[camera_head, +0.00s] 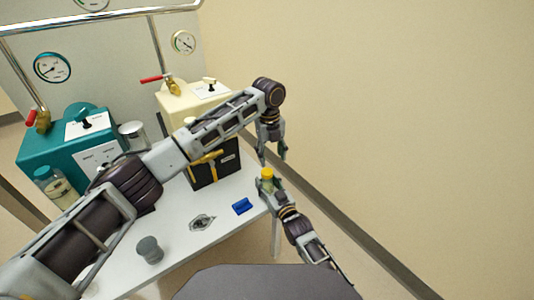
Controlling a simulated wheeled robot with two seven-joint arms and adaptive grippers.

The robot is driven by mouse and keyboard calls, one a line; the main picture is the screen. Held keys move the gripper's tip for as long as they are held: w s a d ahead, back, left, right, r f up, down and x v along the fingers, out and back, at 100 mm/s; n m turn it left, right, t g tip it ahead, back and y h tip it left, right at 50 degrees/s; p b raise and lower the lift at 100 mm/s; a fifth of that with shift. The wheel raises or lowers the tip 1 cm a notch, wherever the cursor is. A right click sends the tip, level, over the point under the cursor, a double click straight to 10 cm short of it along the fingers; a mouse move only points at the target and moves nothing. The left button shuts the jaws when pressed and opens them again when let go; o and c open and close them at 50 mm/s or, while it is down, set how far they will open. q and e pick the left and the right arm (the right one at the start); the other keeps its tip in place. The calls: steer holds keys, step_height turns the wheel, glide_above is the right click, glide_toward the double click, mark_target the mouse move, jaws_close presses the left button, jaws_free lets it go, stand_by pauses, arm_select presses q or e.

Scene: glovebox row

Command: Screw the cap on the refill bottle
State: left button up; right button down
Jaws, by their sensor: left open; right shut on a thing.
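My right gripper (267,184) is shut on a small refill bottle at the right end of the white table. The bottle's body is mostly hidden by the fingers. A yellow cap (267,173) shows at its top; I cannot tell how tightly it sits. My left gripper (273,159) is open, pointing down just above the yellow cap, with its fingertips close to it. It holds nothing that I can see.
The white table (185,225) bears a blue block (242,206), a grey cylinder (150,250) and a dark box (227,160). Teal (45,145) and cream (185,103) machines stand behind. A teal-capped bottle (62,193) is at left. The beige wall is at right.

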arm_select(q)
steer(key=n, duration=0.4)
steer(key=shift+a+r+n, duration=0.1)
steer(key=shift+n, duration=0.3)
steer(key=n, duration=0.4)
steer(key=shift+w+a+r+n, duration=0.1)
steer(key=shift+a+n, duration=0.05)
steer(key=shift+n, duration=0.25)
steer(key=n, duration=0.4)
steer(key=shift+a+n, duration=0.15)
steer(key=shift+n, duration=0.15)
steer(key=n, duration=0.5)
steer(key=shift+a, duration=0.1)
steer(key=n, duration=0.5)
steer(key=shift+a, duration=0.1)
steer(key=n, duration=0.5)
steer(key=shift+a+y, duration=0.1)
steer(key=shift+y, duration=0.2)
steer(key=n, duration=0.4)
steer(key=shift+n, duration=3)
